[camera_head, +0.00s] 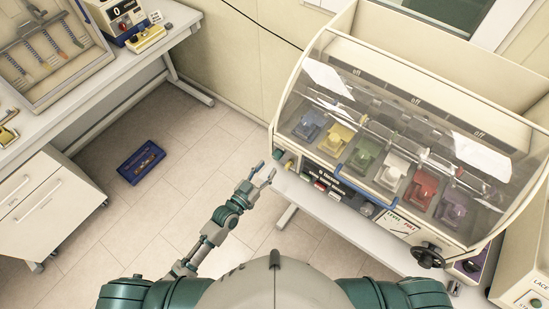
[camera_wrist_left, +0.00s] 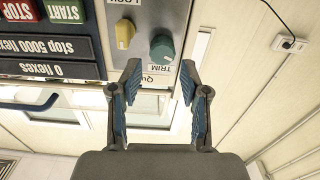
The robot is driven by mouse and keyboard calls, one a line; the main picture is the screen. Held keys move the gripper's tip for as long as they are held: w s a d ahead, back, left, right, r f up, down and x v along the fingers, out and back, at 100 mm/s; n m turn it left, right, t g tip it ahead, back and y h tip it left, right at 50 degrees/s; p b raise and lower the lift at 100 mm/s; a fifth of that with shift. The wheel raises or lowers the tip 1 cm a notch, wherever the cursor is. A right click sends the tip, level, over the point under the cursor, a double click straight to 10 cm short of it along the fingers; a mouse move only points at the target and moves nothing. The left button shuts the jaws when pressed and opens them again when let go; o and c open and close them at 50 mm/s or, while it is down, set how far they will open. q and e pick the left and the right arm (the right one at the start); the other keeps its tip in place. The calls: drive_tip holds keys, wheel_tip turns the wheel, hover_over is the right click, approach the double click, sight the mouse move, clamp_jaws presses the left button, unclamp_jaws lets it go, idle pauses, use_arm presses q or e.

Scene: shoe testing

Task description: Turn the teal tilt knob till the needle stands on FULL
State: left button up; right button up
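A teal knob (camera_wrist_left: 162,48) on the grey front panel shows in the left wrist view; the upside-down label beside it reads TRIM. It also shows small at the panel's left end in the head view (camera_head: 278,154). My left gripper (camera_head: 268,176) is open and empty, in front of that end. In the wrist view its fingers (camera_wrist_left: 158,85) point at the knob, one to each side in the picture, and appear short of it. A white gauge (camera_head: 399,223) with FULL lettering sits on the machine's right front; its needle is too small to read. My right gripper is out of view.
A yellow knob (camera_wrist_left: 125,33) sits beside the teal one, with START and STOP buttons (camera_wrist_left: 63,11) beyond. A clear hood (camera_head: 400,125) covers several coloured shoe stations. A black handwheel (camera_head: 428,256) juts out at right. A blue tray (camera_head: 141,162) lies on the floor.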

use_arm(q)
drive_tip(key=p+v, duration=0.3)
drive_tip(key=v, duration=1.1)
drive_tip(key=shift+s+a, duration=0.25)
drive_tip(key=shift+a, duration=0.1)
idle(0.3)
idle(0.4)
